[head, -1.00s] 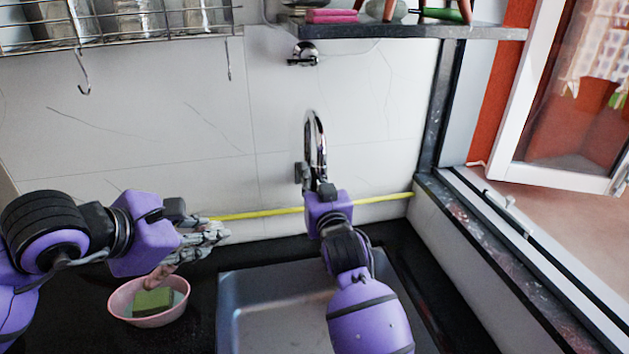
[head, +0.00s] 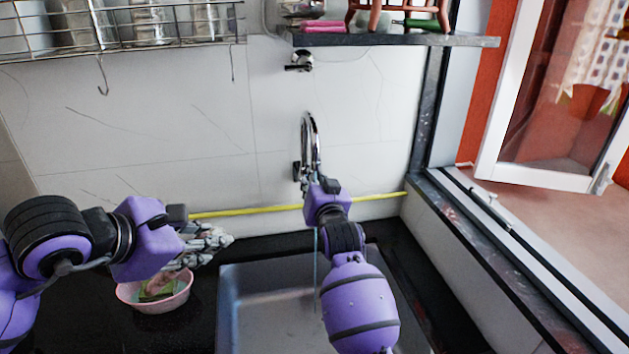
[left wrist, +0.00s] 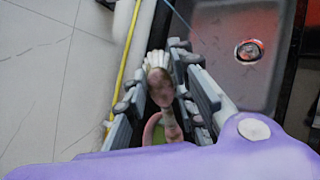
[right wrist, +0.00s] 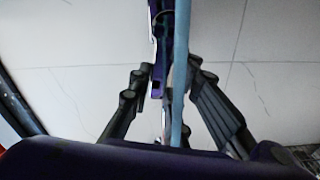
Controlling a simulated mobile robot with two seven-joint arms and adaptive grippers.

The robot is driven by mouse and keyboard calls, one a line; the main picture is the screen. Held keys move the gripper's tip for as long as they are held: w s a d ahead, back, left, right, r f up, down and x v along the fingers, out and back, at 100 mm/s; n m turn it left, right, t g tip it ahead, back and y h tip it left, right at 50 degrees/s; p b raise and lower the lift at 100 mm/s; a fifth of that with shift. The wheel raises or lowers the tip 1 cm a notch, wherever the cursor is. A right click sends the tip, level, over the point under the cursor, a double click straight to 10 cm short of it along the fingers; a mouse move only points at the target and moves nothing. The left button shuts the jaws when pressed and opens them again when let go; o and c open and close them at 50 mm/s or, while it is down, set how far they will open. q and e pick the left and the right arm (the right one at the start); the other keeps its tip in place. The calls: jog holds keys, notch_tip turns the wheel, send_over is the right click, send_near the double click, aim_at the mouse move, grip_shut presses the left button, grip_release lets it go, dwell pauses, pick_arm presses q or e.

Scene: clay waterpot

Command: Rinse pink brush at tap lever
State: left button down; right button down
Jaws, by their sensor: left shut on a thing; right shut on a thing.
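The pink brush (left wrist: 160,88) is between the fingers of my left gripper (left wrist: 164,72), with its pale bristles pointing away from my wrist. In the head view my left gripper (head: 212,240) is left of the sink, above the pink bowl. My right gripper (head: 311,180) is shut at the foot of the curved chrome tap (head: 311,135). The tap lever is mostly hidden there by the fingers. A thin blue water stream (head: 315,268) falls into the sink (head: 262,300); it also crosses in front of my right gripper (right wrist: 165,85) in the right wrist view. The brush is right of neither stream nor tap, but left and apart.
The pink bowl (head: 160,306) with a green sponge (head: 156,288) stands on the black counter under my left gripper. A yellow strip (head: 255,211) runs along the wall. A shelf (head: 390,40) and wire rack (head: 120,42) hang above. An open window (head: 545,110) is at right.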

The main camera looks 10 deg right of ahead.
jog(key=shift+d+m, duration=0.3)
jog(key=c, duration=2)
grip_release()
jog(key=shift+c, duration=0.2)
jog(key=o, duration=0.5)
jog(key=shift+w+d+f, duration=0.1)
jog(key=shift+w, duration=0.15)
jog(key=shift+c, duration=0.2)
jog(key=shift+s, duration=0.1)
jog(key=s, duration=1.2)
